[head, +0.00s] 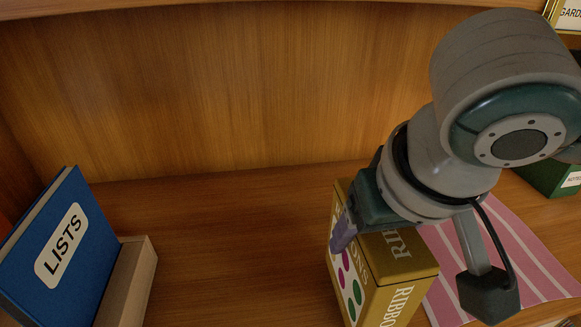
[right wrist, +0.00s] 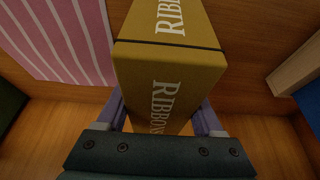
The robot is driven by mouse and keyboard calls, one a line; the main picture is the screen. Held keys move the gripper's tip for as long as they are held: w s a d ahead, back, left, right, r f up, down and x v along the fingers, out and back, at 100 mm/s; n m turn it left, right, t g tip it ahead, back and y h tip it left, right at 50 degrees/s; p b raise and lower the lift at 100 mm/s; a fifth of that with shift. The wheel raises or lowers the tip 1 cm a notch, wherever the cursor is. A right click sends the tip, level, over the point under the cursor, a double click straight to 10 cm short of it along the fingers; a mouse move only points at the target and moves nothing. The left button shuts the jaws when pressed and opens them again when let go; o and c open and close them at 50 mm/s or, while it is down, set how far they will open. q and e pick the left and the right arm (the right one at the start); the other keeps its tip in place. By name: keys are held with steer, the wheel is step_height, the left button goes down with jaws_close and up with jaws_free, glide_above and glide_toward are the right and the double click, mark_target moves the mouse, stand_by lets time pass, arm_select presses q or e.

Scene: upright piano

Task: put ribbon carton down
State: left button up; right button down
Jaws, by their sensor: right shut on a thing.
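The ribbon carton (head: 400,258) is a gold box with white lettering and coloured dots on one side. It also shows in the right wrist view (right wrist: 165,75), large and central between the fingers. My right gripper (head: 346,232) comes down from the upper right and is shut on the carton, with a purple finger against its side. In the right wrist view the gripper's fingers (right wrist: 162,112) flank the carton. The carton's lower end is cut off in the head view, and I cannot tell whether it touches the wooden surface. My left gripper is not in view.
A blue LISTS book (head: 62,250) leans at the left beside a pale wooden block (head: 130,283). A pink striped cloth (head: 505,258) lies right of the carton. A dark green box (head: 545,178) stands at far right. Bare wood (head: 230,250) lies between block and carton.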

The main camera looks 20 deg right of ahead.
steer(key=shift+f, duration=1.1)
steer(key=shift+f, duration=0.1)
jaws_free()
